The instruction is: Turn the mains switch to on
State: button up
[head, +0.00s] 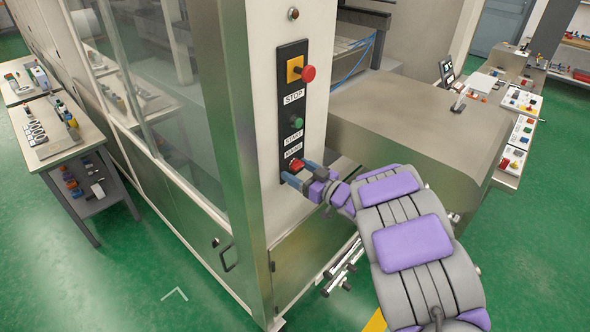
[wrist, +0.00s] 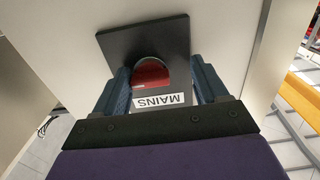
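The mains switch (head: 296,165) is a red knob at the bottom of a black control panel (head: 292,86) on the machine's front post. In the wrist view the red knob (wrist: 151,75) sits above a white MAINS label (wrist: 160,102), which appears upside down. My gripper (head: 298,174) is at the switch, with blue fingers on either side of the knob. In the wrist view my gripper (wrist: 161,88) shows its fingers apart, with a visible gap on each side of the knob. The knob's exact turn position cannot be told.
Above the switch are a green START button (head: 297,122) and a red STOP button (head: 307,73) on a yellow base. A glass-panelled enclosure (head: 160,90) stands to the left. A metal housing (head: 415,115) is to the right. Green floor is clear in front.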

jog(key=shift+w+d+r, duration=0.1)
jog(key=shift+w+d, duration=0.25)
jog(key=shift+w, duration=0.1)
jog(key=shift+w+d+r, duration=0.1)
jog(key=shift+d+r, duration=0.05)
jog(key=shift+d, duration=0.65)
jog(key=shift+a, duration=1.1)
jog(key=c, duration=0.3)
jog(key=shift+c, duration=0.9)
jog(key=shift+d, duration=0.15)
jog(key=shift+c, duration=1.4)
jog(key=shift+f, duration=0.2)
jog(key=c, duration=0.3)
